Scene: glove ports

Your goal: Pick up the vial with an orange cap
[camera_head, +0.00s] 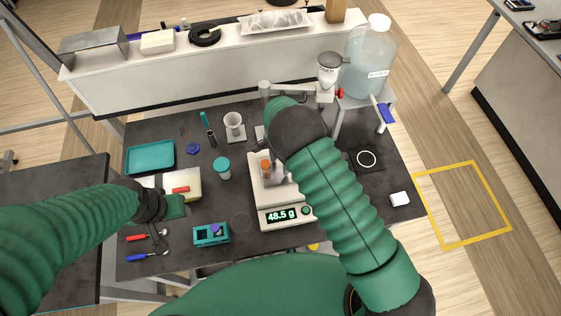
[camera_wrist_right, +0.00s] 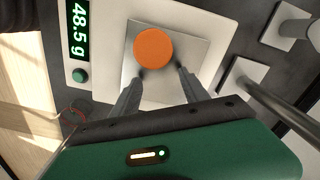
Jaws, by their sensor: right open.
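The vial with an orange cap (camera_head: 266,163) stands on the pan of a white scale (camera_head: 266,214) whose display reads 48.5 g. In the right wrist view its round orange cap (camera_wrist_right: 154,47) is seen from above, over the square metal pan (camera_wrist_right: 196,55). My right gripper (camera_wrist_right: 161,69) is open, its two fingertips at the near edge of the cap, one to each side. I cannot tell whether they touch it. In the head view my right arm hides most of that gripper. My left gripper (camera_head: 178,207) is low over the bench's left side; its fingers are not clear.
A teal tray (camera_head: 150,156), a teal-lidded jar (camera_head: 223,168) and a teal rack (camera_head: 211,234) stand left of the scale. A large water jug (camera_head: 370,62) stands at the back right. A white block (camera_head: 400,199) lies near the bench's right edge.

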